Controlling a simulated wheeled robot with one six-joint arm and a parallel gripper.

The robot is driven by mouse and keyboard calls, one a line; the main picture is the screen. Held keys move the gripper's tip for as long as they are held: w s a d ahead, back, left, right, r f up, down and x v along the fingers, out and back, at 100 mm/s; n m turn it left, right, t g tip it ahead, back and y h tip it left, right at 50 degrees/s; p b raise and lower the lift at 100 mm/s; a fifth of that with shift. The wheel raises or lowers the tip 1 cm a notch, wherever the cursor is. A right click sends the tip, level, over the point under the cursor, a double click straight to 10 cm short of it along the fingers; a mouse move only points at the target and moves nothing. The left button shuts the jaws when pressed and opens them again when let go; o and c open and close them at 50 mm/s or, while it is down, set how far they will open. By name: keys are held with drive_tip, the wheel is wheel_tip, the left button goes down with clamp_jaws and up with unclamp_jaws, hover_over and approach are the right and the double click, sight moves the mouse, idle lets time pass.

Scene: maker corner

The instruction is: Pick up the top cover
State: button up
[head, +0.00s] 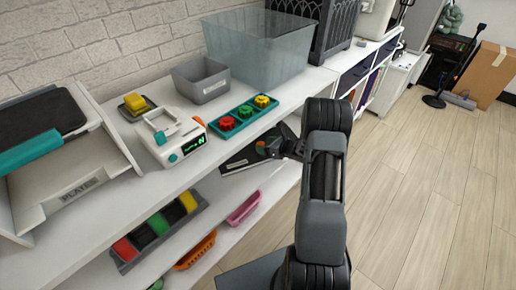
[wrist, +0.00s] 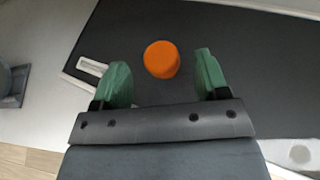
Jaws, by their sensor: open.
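A dark flat panel with a pale edge, which looks like the top cover (wrist: 235,50), fills much of the wrist view. A round orange knob (wrist: 161,58) stands on it. In the head view the dark panel (head: 236,160) shows at the shelf's front edge, partly hidden by my arm. My gripper (wrist: 162,82) is open, with its two green fingers either side of the knob's near side. No contact with the knob is visible. In the head view my gripper (head: 270,148) is small and partly hidden beside the panel.
On the white shelf top stand a white device with a lit display (head: 182,146), a teal tray with red and yellow knobs (head: 240,122), a grey bin (head: 203,86) and a large clear bin (head: 262,58). A lower shelf holds an orange basket (head: 198,250).

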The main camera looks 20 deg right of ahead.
sight(260, 143)
drive_tip(key=shift+x, duration=1.8)
drive_tip(key=shift+s+d, duration=0.1)
drive_tip(key=c, duration=1.1)
drive_tip(key=shift+c, duration=0.4)
drive_tip(key=shift+r, duration=0.1)
